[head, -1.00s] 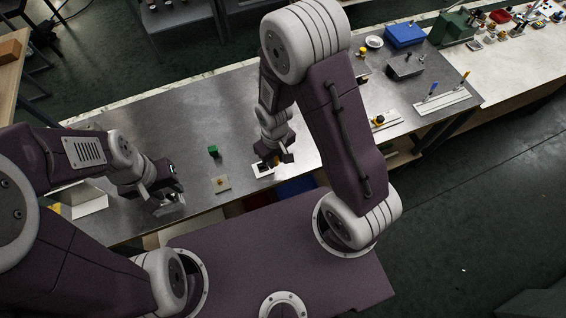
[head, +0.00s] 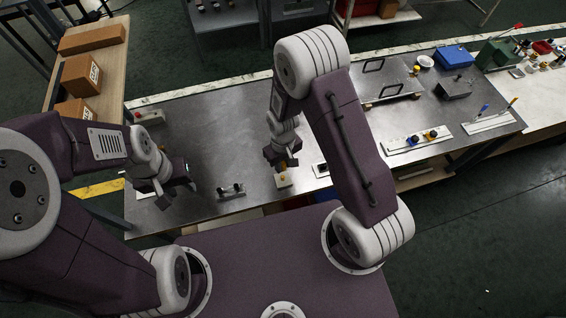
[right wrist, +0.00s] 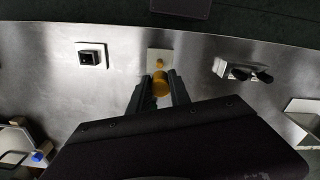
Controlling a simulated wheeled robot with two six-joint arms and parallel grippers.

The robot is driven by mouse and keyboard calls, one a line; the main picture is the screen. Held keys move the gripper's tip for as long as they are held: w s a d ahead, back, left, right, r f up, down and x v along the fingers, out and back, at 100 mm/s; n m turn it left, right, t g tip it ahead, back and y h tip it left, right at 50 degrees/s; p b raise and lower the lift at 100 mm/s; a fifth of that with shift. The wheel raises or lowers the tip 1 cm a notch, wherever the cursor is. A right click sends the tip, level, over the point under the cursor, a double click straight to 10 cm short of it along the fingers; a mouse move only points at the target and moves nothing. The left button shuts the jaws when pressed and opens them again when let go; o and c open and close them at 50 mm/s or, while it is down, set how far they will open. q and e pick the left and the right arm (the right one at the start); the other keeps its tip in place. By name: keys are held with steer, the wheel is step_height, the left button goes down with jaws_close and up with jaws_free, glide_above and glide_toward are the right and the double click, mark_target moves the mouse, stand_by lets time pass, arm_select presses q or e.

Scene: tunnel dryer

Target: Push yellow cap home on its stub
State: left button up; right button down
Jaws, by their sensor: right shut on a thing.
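In the right wrist view, my right gripper (right wrist: 160,86) is shut on the yellow cap (right wrist: 160,82). Just past the cap is a pale square plate (right wrist: 151,57) with a small brass-coloured stub (right wrist: 160,63) standing on it. The cap looks apart from the stub, but I cannot tell its height above it. In the head view, my right gripper (head: 282,160) is above this plate (head: 285,183), and the cap cannot be told clearly from the stub. My left gripper (head: 170,190) is over the left part of the table, away from the stub; its jaws are unclear.
A plate with a black square (right wrist: 91,56) is on one side of the stub plate. A bracket with two black pegs (right wrist: 243,71) is on the other. Both are close by.

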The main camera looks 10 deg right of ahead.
mark_target(283, 177)
steer(key=shift+a+f, duration=0.15)
steer(key=shift+f, duration=0.2)
steer(key=f+b, duration=0.2)
steer(key=f, duration=0.1)
steer(key=f+b, duration=0.1)
steer(key=b, duration=0.1)
steer(key=shift+d+f, duration=0.35)
steer(key=shift+a+f, duration=0.15)
steer(key=shift+a, duration=0.05)
steer(key=shift+d, duration=0.15)
stand_by(0.5)
steer(key=shift+f+b, duration=1.45)
steer(key=shift+f, duration=0.35)
steer(key=c, duration=1.1)
jaws_free()
steer(key=shift+r, duration=0.1)
